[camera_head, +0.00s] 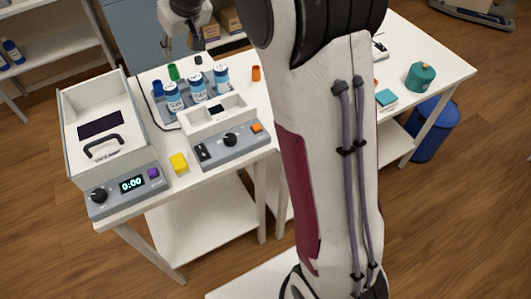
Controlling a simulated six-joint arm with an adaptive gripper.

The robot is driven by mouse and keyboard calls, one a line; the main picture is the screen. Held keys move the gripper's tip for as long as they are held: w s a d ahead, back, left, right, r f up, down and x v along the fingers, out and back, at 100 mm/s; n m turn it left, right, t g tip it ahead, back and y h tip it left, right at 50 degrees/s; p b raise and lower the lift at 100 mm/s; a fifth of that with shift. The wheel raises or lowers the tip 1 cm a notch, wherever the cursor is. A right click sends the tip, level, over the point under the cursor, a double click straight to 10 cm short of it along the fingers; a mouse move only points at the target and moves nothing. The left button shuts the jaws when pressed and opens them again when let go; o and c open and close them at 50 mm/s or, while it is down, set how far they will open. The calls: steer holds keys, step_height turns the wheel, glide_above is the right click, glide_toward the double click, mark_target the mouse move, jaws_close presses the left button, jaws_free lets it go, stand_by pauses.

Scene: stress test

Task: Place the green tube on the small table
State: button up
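A green tube (174,72) stands at the back of the left white table, among blue-capped bottles and a blue tube. It is small and partly hidden behind the bottles. My arm (335,150) rises through the middle of the view and hides part of the scene.
The left table (190,190) holds a lidded white device (105,135), a control box (230,140), a yellow block (179,163) and an orange tube (256,73). A teal container (420,76) stands on the right table, with a blue bin (436,130) beside it. Wooden floor lies open at right.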

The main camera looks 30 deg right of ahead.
steer(key=s+r, duration=0.3)
steer(key=s, duration=0.8)
steer(key=s+r, duration=0.3)
steer(key=s, duration=0.7)
steer(key=s+d+f+m, duration=0.1)
steer(key=s+f, duration=0.1)
steer(key=s, duration=0.7)
steer(key=s+f+h, duration=0.1)
steer(key=s+f, duration=0.1)
steer(key=s, duration=0.8)
steer(key=shift+s+d+f+m+g, duration=0.2)
steer(key=shift+d+f+m+g, duration=0.15)
steer(key=shift+f+m+g, duration=0.05)
